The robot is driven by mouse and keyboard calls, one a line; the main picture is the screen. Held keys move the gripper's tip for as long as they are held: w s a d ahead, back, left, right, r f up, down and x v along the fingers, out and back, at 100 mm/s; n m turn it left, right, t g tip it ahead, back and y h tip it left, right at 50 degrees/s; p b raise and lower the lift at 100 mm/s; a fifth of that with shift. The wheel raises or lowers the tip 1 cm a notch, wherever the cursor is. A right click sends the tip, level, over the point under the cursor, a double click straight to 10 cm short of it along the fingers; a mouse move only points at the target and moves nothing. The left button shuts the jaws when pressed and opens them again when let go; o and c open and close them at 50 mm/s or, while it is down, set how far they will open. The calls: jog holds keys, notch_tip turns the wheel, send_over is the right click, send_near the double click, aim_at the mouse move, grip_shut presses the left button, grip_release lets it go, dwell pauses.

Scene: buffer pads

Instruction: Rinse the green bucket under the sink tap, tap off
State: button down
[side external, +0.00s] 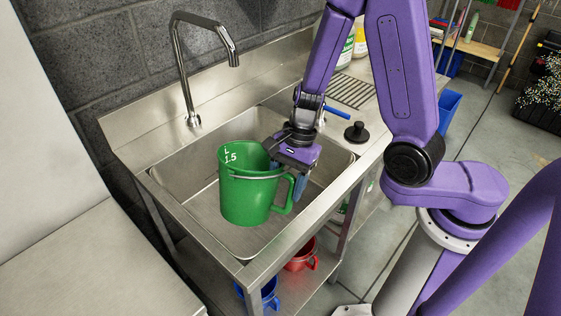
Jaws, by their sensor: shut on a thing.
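The green bucket (247,197), a jug shape with white "L 1.5" marking and a side handle, is upright in or just above the sink basin (203,205). Whether its base touches the basin floor I cannot tell. My gripper (284,164) is shut on the bucket at its right side, near the rim and handle; the exact contact is partly hidden. The sink tap (185,68) arches up at the back left, its spout (234,60) behind and above the bucket. No water stream shows.
A black knob-like object (356,132) and a blue bar (337,112) are right of the basin, near a ridged drainboard (353,91). Bottles (360,42) stand behind. Red (301,256) and blue (268,292) containers sit on the shelf below. A steel counter (90,262) is at left.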

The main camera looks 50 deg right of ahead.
jog(key=shift+w+d+y, duration=0.2)
jog(key=shift+d+y, duration=0.7)
jog(key=shift+y, duration=0.1)
jog(key=shift+w+d+f+g+y, duration=0.15)
jog(key=shift+d+f+g+y, duration=0.2)
jog(key=shift+f+y, duration=0.2)
jog(key=shift+d+f, duration=0.2)
jog(key=shift+d, duration=0.05)
jog(key=shift+d+f+y, duration=0.15)
jog(key=shift+d+y, duration=0.05)
jog(key=shift+y, duration=0.05)
jog(key=shift+w+d+f+g+y+p, duration=0.2)
jog(key=shift+d+y, duration=0.15)
jog(key=shift+y, duration=0.45)
jog(key=shift+w+d+f+g+y+p, duration=0.15)
jog(key=shift+d+y, duration=0.15)
jog(key=shift+y, duration=0.5)
jog(key=shift+w+d+r+g+y, duration=0.15)
jog(key=shift+d+r+y, duration=0.15)
jog(key=shift+y, duration=0.25)
jog(key=shift+s+d+r+g+y, duration=0.1)
jog(key=shift+d+r+y, duration=0.15)
jog(key=shift+r+y, duration=0.25)
jog(key=shift+w+d+r+g+y, duration=0.15)
jog(key=shift+d+r+y, duration=0.1)
jog(key=shift+y, duration=0.4)
dwell(1.4)
